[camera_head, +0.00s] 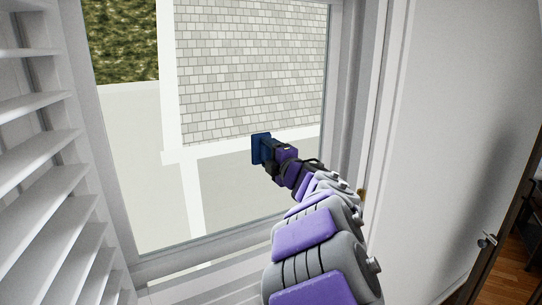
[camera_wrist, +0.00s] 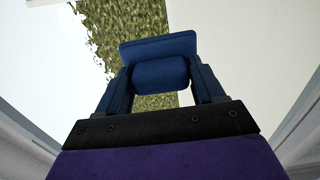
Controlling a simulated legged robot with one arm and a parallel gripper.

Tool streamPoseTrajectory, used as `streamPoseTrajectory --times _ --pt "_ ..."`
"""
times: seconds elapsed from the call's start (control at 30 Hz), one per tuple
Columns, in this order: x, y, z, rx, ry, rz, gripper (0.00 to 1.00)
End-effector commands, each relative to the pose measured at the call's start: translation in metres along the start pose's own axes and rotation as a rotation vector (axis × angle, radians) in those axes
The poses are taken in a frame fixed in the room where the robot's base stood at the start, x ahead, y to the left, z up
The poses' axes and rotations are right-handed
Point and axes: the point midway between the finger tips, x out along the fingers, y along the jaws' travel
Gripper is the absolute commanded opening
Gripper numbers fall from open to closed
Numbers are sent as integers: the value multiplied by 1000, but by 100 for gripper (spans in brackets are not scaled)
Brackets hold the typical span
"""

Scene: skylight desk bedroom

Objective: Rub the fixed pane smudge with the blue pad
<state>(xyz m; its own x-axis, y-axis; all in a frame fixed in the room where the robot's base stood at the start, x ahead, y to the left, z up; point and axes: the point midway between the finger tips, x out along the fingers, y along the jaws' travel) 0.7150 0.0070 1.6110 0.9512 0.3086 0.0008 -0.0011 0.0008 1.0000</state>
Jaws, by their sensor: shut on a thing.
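The blue pad (camera_head: 260,148) is at the window pane (camera_head: 225,185) in the head view, its flat face turned to the glass. I cannot tell whether it touches the glass. My gripper (camera_head: 271,152) is shut on the pad's back. In the wrist view my gripper (camera_wrist: 161,82) has a finger on each side of the pad's rounded grip, and the pad's flat plate (camera_wrist: 158,47) stands beyond it. No smudge can be made out on the pane; the pad and my gripper may hide it.
White louvred shutters (camera_head: 35,150) stand at the left. The white window frame (camera_head: 345,90) and a white door or panel (camera_head: 440,130) are at the right, with a door handle (camera_head: 487,241) low down. The sill (camera_head: 200,270) runs below the pane. The pane left of the pad is clear.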

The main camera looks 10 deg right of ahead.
Motion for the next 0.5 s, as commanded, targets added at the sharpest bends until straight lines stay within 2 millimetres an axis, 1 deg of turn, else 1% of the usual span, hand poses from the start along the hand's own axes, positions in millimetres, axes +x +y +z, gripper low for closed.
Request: streamPoseTrajectory --times 0.17,0.5 --pt "-8 0 1 0 -2 -1 44" --pt "-40 1 1 -1 -4 0 44"
